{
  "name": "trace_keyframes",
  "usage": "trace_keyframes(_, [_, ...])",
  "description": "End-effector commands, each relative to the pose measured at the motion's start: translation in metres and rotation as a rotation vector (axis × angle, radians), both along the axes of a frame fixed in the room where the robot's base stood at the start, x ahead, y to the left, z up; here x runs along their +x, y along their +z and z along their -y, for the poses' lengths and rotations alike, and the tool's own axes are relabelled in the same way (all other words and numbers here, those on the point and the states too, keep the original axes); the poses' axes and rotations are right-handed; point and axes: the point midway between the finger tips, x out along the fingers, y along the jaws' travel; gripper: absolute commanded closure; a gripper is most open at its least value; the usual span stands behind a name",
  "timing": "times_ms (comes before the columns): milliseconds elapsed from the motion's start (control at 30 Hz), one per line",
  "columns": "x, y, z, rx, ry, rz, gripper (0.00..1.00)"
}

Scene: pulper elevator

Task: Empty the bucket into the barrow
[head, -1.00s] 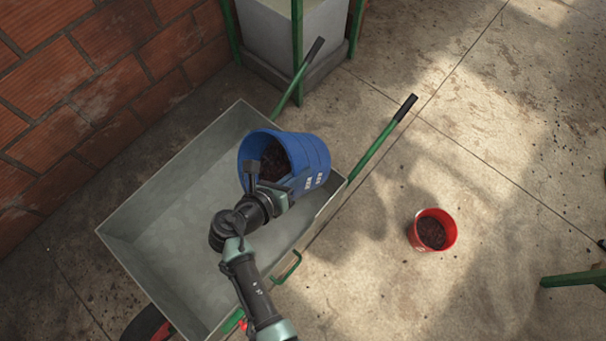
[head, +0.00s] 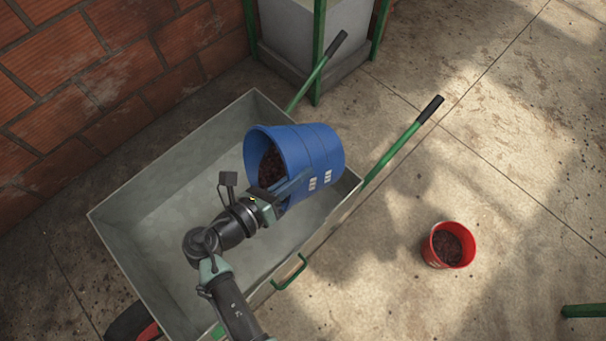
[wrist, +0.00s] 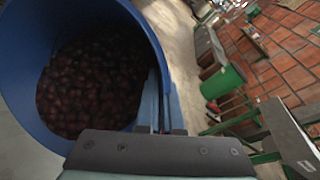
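The blue bucket (head: 312,153) is tilted on its side over the grey metal barrow (head: 150,190), its mouth facing left. Dark reddish cherries (wrist: 90,85) lie inside the bucket in the wrist view. My gripper (head: 280,190) is at the bucket's near side and appears shut on its wall; the fingertips are partly hidden. The visible part of the barrow's tray is bare, with no cherries seen in it. The bucket and my arm hide part of the tray.
A small red bucket (head: 448,245) with dark contents stands on the concrete floor to the right. The barrow's green handles (head: 400,145) reach toward the upper right. A grey block in a green frame (head: 300,35) stands behind, and a brick wall (head: 90,80) is at left.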

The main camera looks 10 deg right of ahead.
Motion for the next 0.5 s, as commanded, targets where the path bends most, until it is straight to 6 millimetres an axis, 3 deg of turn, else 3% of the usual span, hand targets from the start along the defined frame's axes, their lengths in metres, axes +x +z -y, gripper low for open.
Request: trace_keyframes(500, [-0.006,-0.010,-0.019,-0.145,0.001,0.065,1.00])
